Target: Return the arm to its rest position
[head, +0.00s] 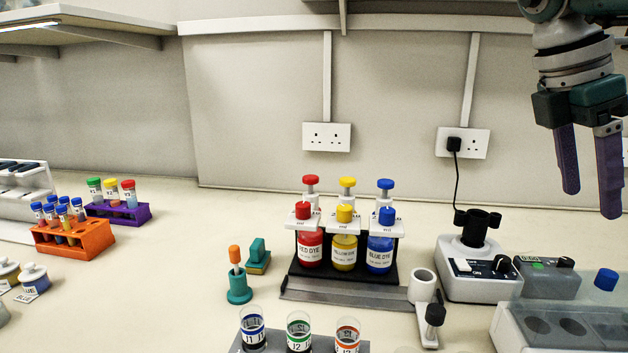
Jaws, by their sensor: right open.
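My right gripper (590,195) hangs at the upper right in the head view. Its two purple fingers point down and are spread apart, with nothing between them. It is raised above the right side of the bench, in front of the wall and apart from every object. My left gripper is not in view.
A black rack (345,276) holds red, yellow and blue dye bottles at the centre. Tube racks, orange (75,238) and purple (118,214), stand left.

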